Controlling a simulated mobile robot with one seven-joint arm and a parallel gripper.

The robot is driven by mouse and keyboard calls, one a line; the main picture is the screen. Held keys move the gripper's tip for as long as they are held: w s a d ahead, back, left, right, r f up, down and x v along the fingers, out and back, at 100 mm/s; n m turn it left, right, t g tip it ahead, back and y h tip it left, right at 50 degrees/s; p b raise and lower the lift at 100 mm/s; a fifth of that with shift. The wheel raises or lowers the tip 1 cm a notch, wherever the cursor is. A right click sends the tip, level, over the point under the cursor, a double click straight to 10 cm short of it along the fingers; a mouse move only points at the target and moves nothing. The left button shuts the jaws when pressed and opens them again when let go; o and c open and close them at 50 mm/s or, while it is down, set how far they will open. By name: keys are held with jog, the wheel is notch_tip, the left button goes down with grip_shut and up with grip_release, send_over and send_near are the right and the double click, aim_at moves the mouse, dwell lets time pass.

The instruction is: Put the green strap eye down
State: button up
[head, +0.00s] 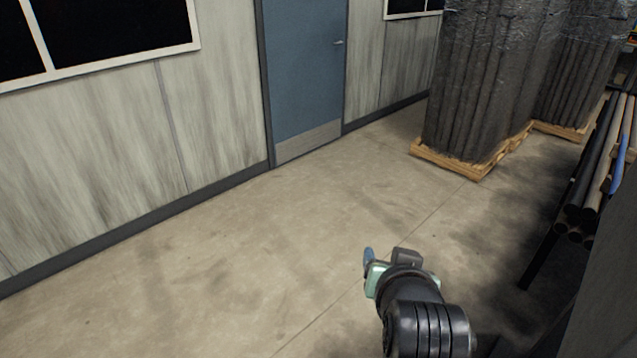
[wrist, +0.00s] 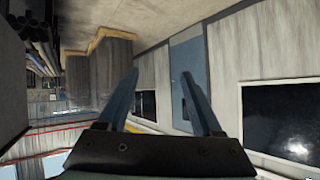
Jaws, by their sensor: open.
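My gripper (wrist: 160,74) is open in the wrist view, its two blue fingers apart with nothing between them. In the head view my gripper (head: 369,256) is at the lower right of centre, over bare floor, and only a blue finger and the pale green hand show clearly. I see no green strap eye in either view.
A blue door (head: 305,75) is in the grey panelled wall (head: 95,140). Wrapped dark stacks (head: 480,80) stand on wooden pallets (head: 465,168). A rack of pipes (head: 590,185) is at the right. The floor (head: 240,260) at centre and left is clear.

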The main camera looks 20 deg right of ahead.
jog(key=w+a+r+n+t, duration=0.2)
jog(key=a+r+t, duration=0.4)
jog(key=r, duration=0.6)
jog(key=w+a+r+n+t, duration=0.25)
jog(key=a+r, duration=0.55)
jog(key=r, duration=0.4)
jog(key=s+a+r+n+t+y, duration=0.1)
jog(key=s+a+r+t+y, duration=0.2)
jog(key=r, duration=0.6)
jog(key=s+a+r+n+t+y, duration=0.2)
jog(key=s+a+r+t, duration=0.4)
jog(key=s+a+r, duration=0.1)
jog(key=a+r, duration=0.1)
jog(key=a, duration=0.1)
jog(key=shift+a+r+y, duration=0.35)
jog(key=shift+a+y, duration=0.05)
jog(key=shift+s+n, duration=0.1)
jog(key=shift+n, duration=0.15)
